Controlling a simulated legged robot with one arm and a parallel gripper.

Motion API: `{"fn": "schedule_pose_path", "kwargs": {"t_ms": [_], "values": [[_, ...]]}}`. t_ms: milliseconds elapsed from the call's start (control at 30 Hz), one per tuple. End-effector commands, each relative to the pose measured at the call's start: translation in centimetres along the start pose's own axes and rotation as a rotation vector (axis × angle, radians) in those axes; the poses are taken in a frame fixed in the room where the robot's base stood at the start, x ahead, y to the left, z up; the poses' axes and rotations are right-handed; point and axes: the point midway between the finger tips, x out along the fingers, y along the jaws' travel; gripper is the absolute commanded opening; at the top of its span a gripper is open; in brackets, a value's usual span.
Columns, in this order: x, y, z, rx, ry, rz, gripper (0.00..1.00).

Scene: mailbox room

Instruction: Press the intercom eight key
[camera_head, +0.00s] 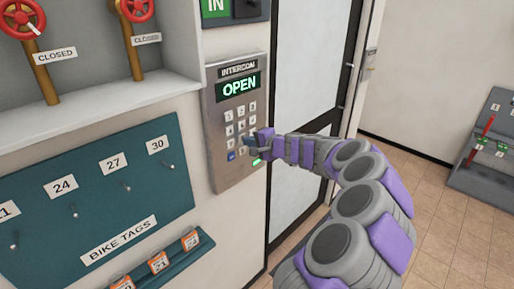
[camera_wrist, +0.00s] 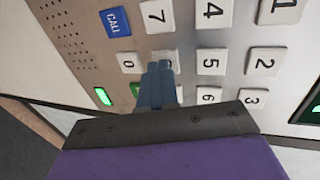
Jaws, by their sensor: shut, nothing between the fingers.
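The intercom (camera_head: 236,120) is a grey metal wall panel with a lit green display (camera_head: 239,86) reading OPEN and a keypad below. My gripper (camera_head: 254,142) is shut and empty, its tip over the lower keys. In the wrist view the keypad appears turned sideways. There the shut blue fingertips (camera_wrist: 159,67) lie over the eight key (camera_wrist: 167,54), between the 7 key (camera_wrist: 156,16), the 0 key (camera_wrist: 128,62) and the 5 key (camera_wrist: 210,62). They hide most of the eight key. I cannot tell whether they touch it.
The blue CALL key (camera_wrist: 115,22) and a lit green indicator (camera_wrist: 102,96) are near the fingers. A teal bike tag board (camera_head: 95,190) and a shelf with red valves (camera_head: 20,18) are to the left. A door (camera_head: 310,75) stands right of the intercom.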

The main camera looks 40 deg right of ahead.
Motion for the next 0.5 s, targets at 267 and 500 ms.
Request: {"fn": "schedule_pose_path", "kwargs": {"t_ms": [267, 500], "values": [[0.52, -0.28, 0.18, -0.002, -0.001, 0.000, 0.00], [0.66, -0.34, 0.29, -0.003, -0.002, 0.000, 0.00]]}}
